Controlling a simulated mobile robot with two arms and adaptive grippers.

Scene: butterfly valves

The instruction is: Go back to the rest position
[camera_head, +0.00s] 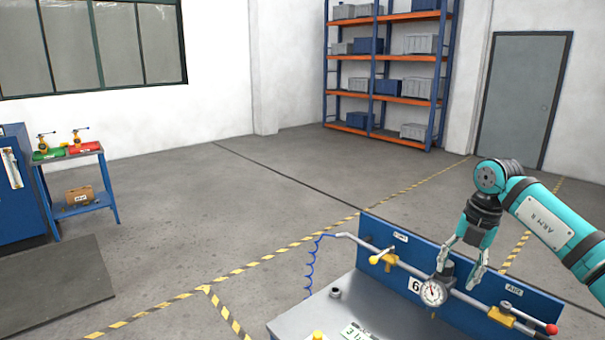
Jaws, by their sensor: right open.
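My right gripper (464,262) hangs from the teal right arm (550,222) and points down. Its two fingers are spread apart, near and above the pressure gauge (433,293); whether they touch the pipe cannot be told. The grey pipe (408,268) runs along a blue panel (430,251) on the bench. A yellow valve (384,257) with a yellow-tipped handle sits on the pipe left of the gauge. Another yellow valve (502,316) with a red-tipped lever (550,328) is at the right. My left gripper is out of view.
The grey bench top (310,316) bears a number card (356,332) and a small dark ring (335,293). A blue coiled hose (312,262) hangs at its left. A blue side table (85,208) with two valves stands far left. The floor between is clear.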

